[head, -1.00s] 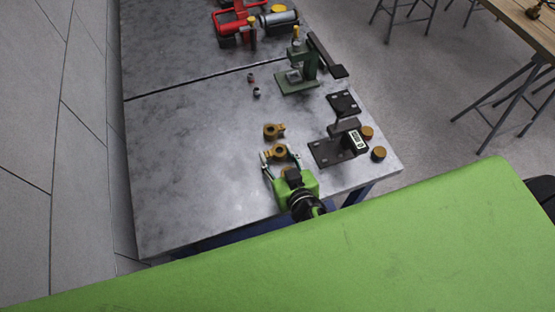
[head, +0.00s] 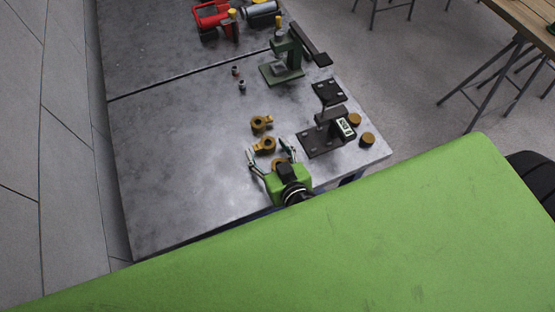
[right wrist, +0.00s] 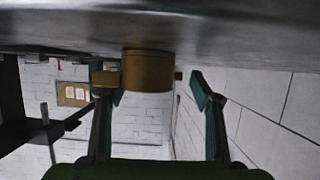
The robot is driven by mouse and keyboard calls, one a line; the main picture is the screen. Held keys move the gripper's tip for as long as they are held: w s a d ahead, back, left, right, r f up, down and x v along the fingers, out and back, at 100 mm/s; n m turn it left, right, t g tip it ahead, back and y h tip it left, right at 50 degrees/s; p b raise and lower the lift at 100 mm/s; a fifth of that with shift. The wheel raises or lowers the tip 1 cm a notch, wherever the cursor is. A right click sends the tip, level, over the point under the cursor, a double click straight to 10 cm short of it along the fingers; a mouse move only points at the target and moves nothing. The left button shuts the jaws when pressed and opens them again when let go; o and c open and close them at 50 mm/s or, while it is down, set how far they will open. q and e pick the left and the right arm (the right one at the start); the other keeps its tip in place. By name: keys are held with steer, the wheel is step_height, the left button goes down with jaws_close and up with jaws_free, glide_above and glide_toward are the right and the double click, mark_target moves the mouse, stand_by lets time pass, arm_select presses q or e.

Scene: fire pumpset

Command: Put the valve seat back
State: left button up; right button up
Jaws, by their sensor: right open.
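Two brass ring-shaped parts with side tabs lie on the grey table in the head view: a far brass part (head: 261,123) and a near brass part (head: 265,144). I cannot tell which piece is the valve seat. My right gripper (head: 268,150) is open and low over the table, its fingers spread on either side near the near brass part. Another bit of brass (head: 278,163) shows between the fingers, close to the palm, mostly hidden. My left gripper is out of view.
Right of the gripper stands a dark fixture with a digital display (head: 330,135), with two brown round pieces (head: 367,139) beside it. A green press (head: 285,60), two small parts (head: 242,85) and a red machine (head: 212,18) are farther back. The table's left side is clear.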

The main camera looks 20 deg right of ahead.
steer(key=b+v, duration=0.2)
steer(key=v, duration=0.7)
steer(key=shift+s+f, duration=0.15)
steer(key=shift+b+v, duration=0.3)
steer(key=shift+v, duration=0.6)
